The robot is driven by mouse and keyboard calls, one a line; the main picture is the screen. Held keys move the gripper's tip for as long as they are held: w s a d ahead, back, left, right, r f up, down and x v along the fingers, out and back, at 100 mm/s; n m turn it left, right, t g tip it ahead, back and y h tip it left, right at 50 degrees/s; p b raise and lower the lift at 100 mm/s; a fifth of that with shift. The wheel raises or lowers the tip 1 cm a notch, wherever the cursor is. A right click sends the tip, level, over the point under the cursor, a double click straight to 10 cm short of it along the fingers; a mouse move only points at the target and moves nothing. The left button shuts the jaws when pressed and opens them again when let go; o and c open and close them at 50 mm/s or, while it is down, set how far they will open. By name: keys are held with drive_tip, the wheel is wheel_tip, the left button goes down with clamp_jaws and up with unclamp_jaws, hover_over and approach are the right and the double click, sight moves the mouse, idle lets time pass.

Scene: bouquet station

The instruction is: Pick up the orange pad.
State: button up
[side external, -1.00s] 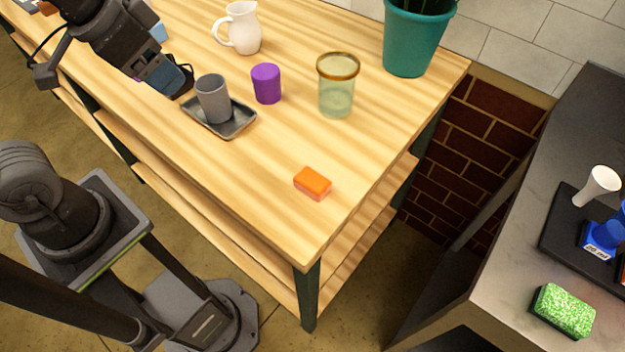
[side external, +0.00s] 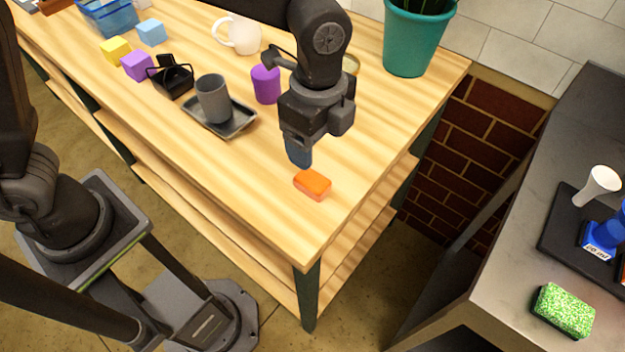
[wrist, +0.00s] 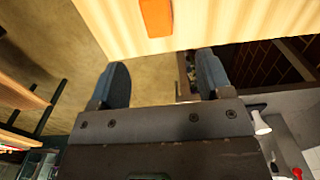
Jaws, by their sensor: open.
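The orange pad (side external: 312,185) lies flat on the wooden table near its front right corner. It also shows in the wrist view (wrist: 156,17), cut by the top edge, ahead of and between the fingers. My gripper (side external: 298,152) is above the table, just behind the pad in the side view, pointing down. In the wrist view my gripper (wrist: 162,82) has its two blue fingers wide apart with nothing between them. It does not touch the pad.
A grey cup (side external: 213,98) stands on a dark tray (side external: 237,122) to the left. A purple cup (side external: 265,84) is behind, and a teal pot (side external: 411,42) stands at the back. My arm mostly hides the glass. The table around the pad is clear.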

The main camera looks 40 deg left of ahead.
hover_over(318, 182)
drive_tip(key=f, duration=0.5)
drive_tip(key=shift+w+a, duration=0.15)
drive_tip(key=shift+a, duration=0.15)
drive_tip(key=shift+d+f, duration=0.2)
drive_tip(key=shift+f, duration=2.6)
drive_tip(key=c, duration=1)
drive_tip(key=shift+r, duration=0.1)
